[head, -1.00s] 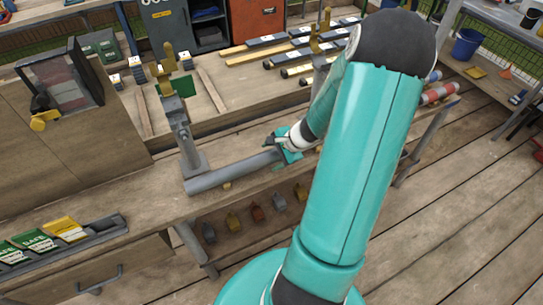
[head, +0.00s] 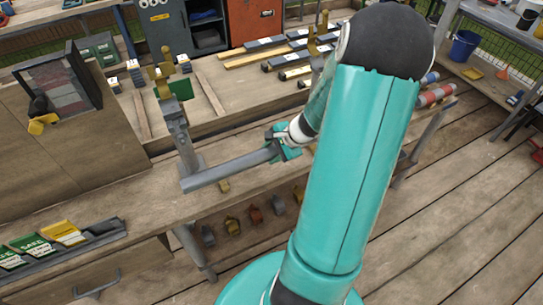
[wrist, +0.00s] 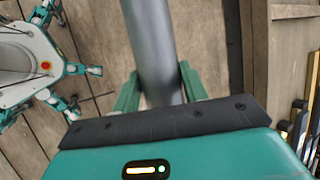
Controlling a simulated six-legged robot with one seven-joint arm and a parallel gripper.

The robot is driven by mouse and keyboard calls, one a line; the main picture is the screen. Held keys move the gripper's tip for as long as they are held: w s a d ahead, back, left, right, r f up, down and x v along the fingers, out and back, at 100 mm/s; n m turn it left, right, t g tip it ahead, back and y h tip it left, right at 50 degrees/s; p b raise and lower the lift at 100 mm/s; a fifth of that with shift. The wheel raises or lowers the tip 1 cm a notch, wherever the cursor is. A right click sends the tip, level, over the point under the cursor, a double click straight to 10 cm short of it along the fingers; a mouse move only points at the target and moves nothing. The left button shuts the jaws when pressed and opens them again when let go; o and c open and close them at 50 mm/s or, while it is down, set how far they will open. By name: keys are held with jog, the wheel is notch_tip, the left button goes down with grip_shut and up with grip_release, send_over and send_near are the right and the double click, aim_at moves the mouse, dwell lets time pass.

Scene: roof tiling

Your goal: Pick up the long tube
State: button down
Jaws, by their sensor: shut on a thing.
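The long tube (head: 228,171) is smooth and grey and runs across the workbench in the head view. Its left end is beside the foot of a grey upright stand. My gripper (head: 285,148) is shut around the tube at the right part that shows; my arm hides what lies beyond. In the wrist view the tube (wrist: 152,45) passes between the two green fingers of my gripper (wrist: 160,90), one on each side. The tube seems a little above the bench top, nearly level.
The grey stand (head: 181,138) rises close to the tube's left end. A wooden cabinet (head: 70,140) stands at the left, and a tray of green and yellow packs (head: 65,233) lies before it. Striped red-and-white tubes (head: 437,95) lie right of my arm. Several small blocks sit below the bench top.

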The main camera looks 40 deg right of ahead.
jog(key=s+a+r, duration=0.4)
jog(key=s+r, duration=0.6)
jog(key=s, duration=0.3)
jog(key=shift+s, duration=0.2)
dwell(1.4)
